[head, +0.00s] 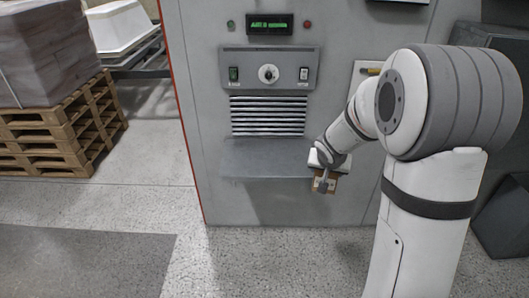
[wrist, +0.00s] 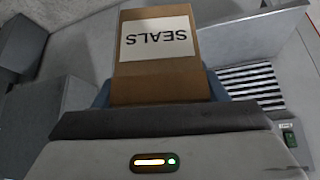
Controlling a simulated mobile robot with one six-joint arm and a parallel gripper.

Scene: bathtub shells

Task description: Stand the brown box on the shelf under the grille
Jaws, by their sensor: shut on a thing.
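The brown box (wrist: 160,75) carries a white label reading SEALS, which appears upside down in the wrist view. My gripper (head: 324,182) is shut on the box, which shows as a small brown piece (head: 331,183) in the head view. The gripper and box are at the right end of the grey shelf (head: 262,160), in front of the machine. The shelf top looks empty. The grille (head: 267,116) is a set of dark and light slats above the shelf. It also shows at the right in the wrist view (wrist: 250,80). My gripper hides part of the box.
A control panel (head: 269,69) with a knob and switches sits above the grille, under a green display (head: 270,24). A wooden pallet (head: 60,128) with a wrapped load stands at the left. The floor before the machine is clear.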

